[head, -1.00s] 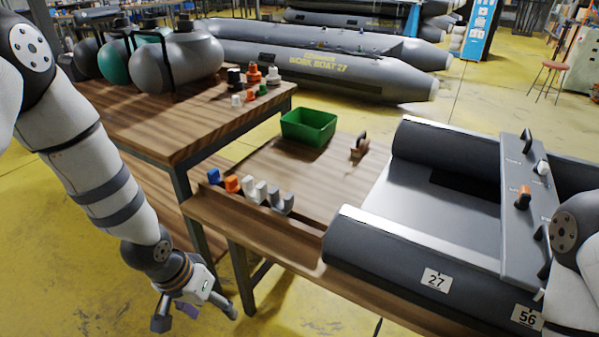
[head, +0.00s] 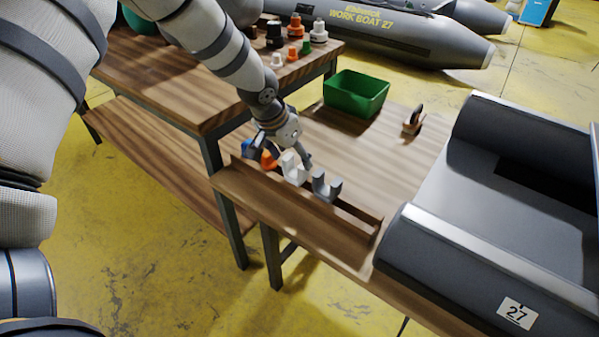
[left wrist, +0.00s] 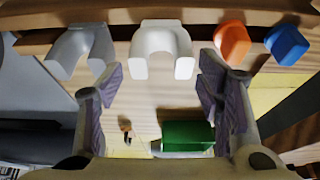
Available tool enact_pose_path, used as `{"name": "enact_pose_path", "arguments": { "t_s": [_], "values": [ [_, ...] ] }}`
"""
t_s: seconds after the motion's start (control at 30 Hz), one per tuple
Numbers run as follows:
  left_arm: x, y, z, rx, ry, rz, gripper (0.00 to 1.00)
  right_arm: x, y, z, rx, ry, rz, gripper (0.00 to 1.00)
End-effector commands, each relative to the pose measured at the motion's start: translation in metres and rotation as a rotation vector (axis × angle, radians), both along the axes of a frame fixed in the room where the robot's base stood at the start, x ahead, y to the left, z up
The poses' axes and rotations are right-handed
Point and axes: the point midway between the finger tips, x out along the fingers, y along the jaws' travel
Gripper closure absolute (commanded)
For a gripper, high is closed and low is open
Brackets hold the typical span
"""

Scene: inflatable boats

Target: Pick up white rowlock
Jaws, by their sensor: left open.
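The white rowlock (head: 294,169) is a U-shaped piece in the wooden rack (head: 300,205) at the near left of the boat table. It also shows in the left wrist view (left wrist: 160,42), with its two prongs pointing toward the gripper. My left gripper (head: 287,158) is over the rack, close to the white rowlock. In the left wrist view the left gripper (left wrist: 158,85) is open, its fingers apart to either side of the white rowlock, with nothing between the tips. Whether a finger touches it cannot be told. My right gripper is out of view.
A grey rowlock (left wrist: 85,50) stands on one side of the white one. Orange (left wrist: 232,42) and blue (left wrist: 287,44) pieces stand on the other. A green bin (head: 356,93), a small black-handled block (head: 412,121) and a grey boat (head: 480,240) are also on the table.

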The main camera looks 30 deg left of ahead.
Motion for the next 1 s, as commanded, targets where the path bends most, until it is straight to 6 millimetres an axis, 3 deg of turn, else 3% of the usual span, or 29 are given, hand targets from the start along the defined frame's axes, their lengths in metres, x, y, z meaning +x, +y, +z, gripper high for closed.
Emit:
{"name": "enact_pose_path", "arguments": {
  "t_s": [0.1,0.27,0.47,0.63,1.0],
  "values": [
    [0.006,0.001,-0.027,0.0,0.006,0.001,0.4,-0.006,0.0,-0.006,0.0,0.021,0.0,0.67],
    [0.015,0.0,-0.046,-0.001,0.002,0.001,0.4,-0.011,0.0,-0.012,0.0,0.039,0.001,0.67],
    [0.017,0.0,-0.043,-0.001,-0.004,0.001,0.4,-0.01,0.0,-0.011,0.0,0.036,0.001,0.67],
    [0.016,0.0,-0.043,-0.001,-0.004,0.001,0.74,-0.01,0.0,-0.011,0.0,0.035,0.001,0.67],
    [0.015,-0.001,-0.035,-0.001,-0.007,0.0,0.76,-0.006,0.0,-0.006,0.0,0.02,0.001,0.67]
  ]
}}
